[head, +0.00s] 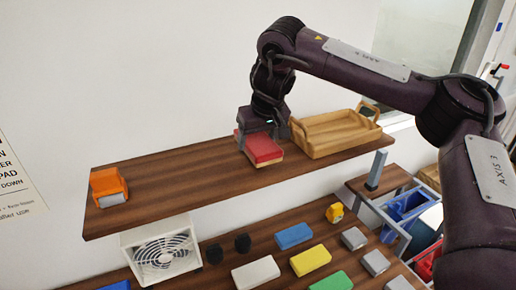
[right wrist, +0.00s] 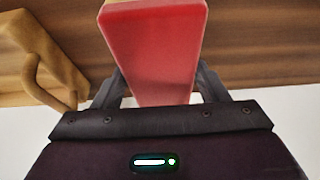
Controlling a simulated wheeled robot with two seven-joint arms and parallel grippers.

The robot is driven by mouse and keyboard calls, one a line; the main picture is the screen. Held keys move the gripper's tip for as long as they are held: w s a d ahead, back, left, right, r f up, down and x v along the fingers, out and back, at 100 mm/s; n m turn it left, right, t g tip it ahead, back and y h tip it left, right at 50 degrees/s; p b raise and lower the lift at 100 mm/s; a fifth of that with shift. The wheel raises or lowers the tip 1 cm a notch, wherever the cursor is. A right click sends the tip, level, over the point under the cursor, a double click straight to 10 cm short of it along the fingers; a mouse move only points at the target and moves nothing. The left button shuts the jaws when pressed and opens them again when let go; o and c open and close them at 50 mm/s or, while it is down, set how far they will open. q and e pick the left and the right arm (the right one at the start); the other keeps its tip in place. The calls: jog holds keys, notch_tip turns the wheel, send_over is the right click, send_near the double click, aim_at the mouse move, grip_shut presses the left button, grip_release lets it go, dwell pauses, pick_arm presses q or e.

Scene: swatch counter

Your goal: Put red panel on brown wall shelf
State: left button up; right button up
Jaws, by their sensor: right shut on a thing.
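The red panel (head: 262,149) is a flat block with a red top and a pale lower edge. It is at the brown wall shelf (head: 190,176), near the middle of its length, left of the wooden tray. My right gripper (head: 259,132) is shut on the red panel from behind and above. In the right wrist view the red panel (right wrist: 153,50) sits between the two fingers, with brown wood behind it. Whether the panel touches the shelf I cannot tell. My left gripper is not in view.
A wooden tray with handles (head: 340,131) stands close right of the panel. An orange dispenser (head: 108,186) is at the shelf's left end. The shelf between is clear. Below, a counter holds a fan (head: 162,252), a white block (head: 256,272), a yellow block (head: 310,260) and a blue block (head: 294,236).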

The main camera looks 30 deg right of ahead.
aim_at(260, 142)
notch_tip(260, 142, down, 3)
jog(key=shift+s, duration=0.1)
jog(key=shift+f, duration=0.25)
jog(key=o, duration=1.1)
jog(key=shift+f, duration=0.1)
jog(key=shift+c, duration=0.2)
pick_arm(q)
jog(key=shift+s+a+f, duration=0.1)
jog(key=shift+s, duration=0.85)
pick_arm(e)
jog(key=shift+r, duration=0.6)
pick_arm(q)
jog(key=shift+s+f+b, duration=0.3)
pick_arm(e)
jog(key=v, duration=1.1)
jog(key=shift+s, duration=0.1)
